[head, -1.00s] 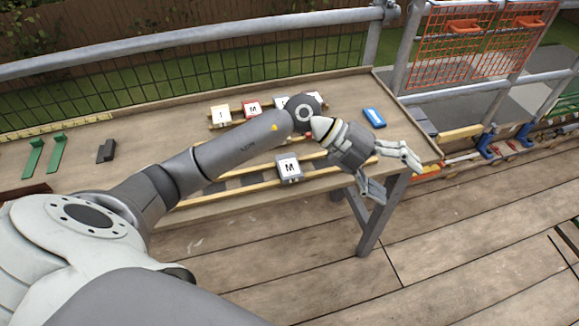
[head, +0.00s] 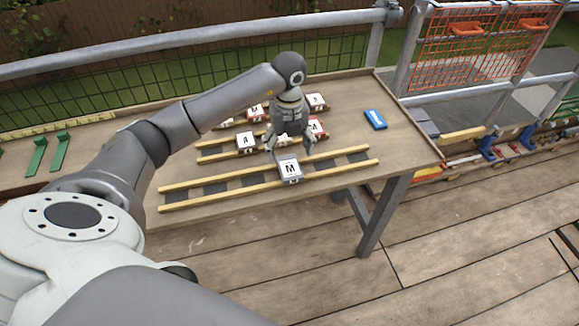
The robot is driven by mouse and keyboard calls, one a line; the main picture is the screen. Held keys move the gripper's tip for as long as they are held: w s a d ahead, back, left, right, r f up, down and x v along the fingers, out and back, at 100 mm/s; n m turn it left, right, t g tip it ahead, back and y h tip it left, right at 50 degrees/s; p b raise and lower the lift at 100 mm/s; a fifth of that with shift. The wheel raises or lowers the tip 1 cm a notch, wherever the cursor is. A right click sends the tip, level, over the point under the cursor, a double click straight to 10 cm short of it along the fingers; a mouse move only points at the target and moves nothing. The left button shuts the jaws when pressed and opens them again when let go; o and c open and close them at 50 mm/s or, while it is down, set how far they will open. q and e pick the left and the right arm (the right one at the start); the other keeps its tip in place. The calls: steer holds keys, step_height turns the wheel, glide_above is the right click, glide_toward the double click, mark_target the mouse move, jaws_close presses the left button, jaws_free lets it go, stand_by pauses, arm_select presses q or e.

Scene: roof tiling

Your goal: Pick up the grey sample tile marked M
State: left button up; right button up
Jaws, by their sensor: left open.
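The grey tile marked M (head: 290,168) lies letter up on the front pair of wooden battens (head: 217,197) on the workbench. My left gripper (head: 288,150) points down just behind this tile, its fingers apart and nothing seen between them. The tile's top and front show clear; I cannot tell whether a finger touches its back edge. My right gripper is not in view.
Behind stand more battens with a tile marked A (head: 246,140), a red tile (head: 317,101) and others partly hidden by my gripper. A blue object (head: 375,119) lies at the right. Green brackets (head: 61,151) lie at the left. The bench's front right is clear.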

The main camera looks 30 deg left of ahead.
mark_target(290, 166)
arm_select(q)
step_height(290, 166, down, 5)
steer(key=shift+s+d+r+p, duration=0.1)
steer(key=shift+d+p, duration=0.05)
steer(key=shift+p, duration=0.6)
steer(key=shift+f, duration=0.5)
steer(key=shift+c, duration=0.2)
steer(key=c, duration=1.2)
